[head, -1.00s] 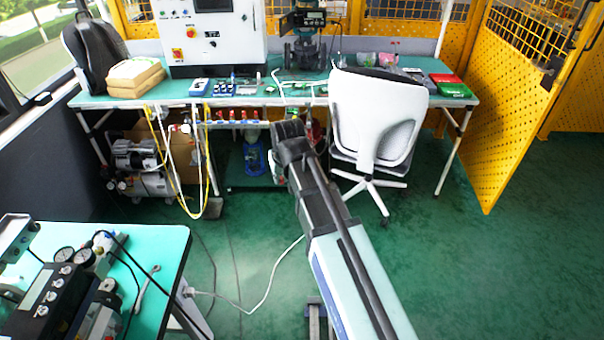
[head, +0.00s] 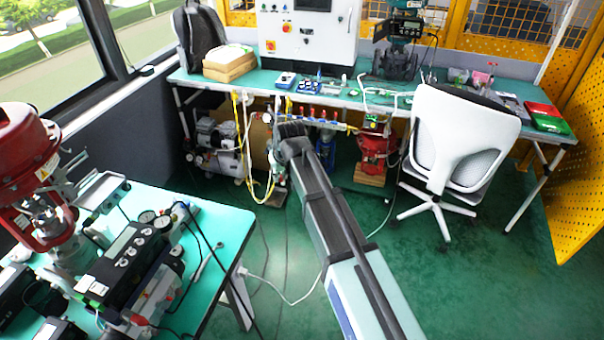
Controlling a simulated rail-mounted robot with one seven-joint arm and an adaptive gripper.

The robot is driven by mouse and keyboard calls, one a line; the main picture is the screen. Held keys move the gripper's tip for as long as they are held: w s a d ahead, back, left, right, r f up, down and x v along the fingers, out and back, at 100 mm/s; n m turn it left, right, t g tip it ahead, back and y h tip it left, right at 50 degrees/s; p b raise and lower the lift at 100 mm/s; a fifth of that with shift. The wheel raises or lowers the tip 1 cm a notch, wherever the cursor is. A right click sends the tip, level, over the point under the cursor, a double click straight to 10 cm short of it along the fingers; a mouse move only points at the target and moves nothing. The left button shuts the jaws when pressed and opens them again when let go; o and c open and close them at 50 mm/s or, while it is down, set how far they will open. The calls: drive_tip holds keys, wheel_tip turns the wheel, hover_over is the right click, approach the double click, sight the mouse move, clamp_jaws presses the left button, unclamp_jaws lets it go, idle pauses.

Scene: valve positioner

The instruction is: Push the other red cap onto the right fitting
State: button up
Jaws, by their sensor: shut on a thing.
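My arm (head: 345,235) reaches from the bottom edge up to a dark end near the middle of the head view. No gripper fingers show there, so my gripper and whatever it holds are out of sight or hidden. A black valve positioner (head: 125,255) with round gauges lies on the teal table at the left.
A red valve actuator (head: 28,165) stands on the near-left teal table (head: 228,228). A long workbench (head: 245,82) runs along the back, with a white control cabinet (head: 308,40). A white chair (head: 458,140) stands before it. Green floor is open at the lower right.

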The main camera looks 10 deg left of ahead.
sight(173, 202)
drive_tip(key=s+a+f+n+g+p, duration=0.1)
drive_tip(key=a+n, duration=0.2)
drive_tip(key=a, duration=0.9)
drive_tip(key=s+a+f+n+g+y+p, duration=0.1)
drive_tip(key=s+a+n, duration=0.1)
drive_tip(key=a, duration=1.1)
drive_tip(key=s+a+f+n+g+y+p, duration=0.1)
drive_tip(key=a+n, duration=0.4)
drive_tip(key=a, duration=0.7)
drive_tip(key=shift+s+a+f+p, duration=0.3)
drive_tip(key=shift+s+f+p, duration=0.1)
drive_tip(key=shift+s, duration=0.15)
drive_tip(key=shift+f+b, duration=0.7)
drive_tip(key=shift+f, duration=1.95)
drive_tip(key=shift+f+b, duration=0.2)
drive_tip(key=shift+b, duration=0.45)
drive_tip(key=shift+f+b, duration=0.3)
drive_tip(key=shift+f, duration=0.3)
drive_tip(key=o, duration=0.7)
drive_tip(key=shift+o, duration=0.2)
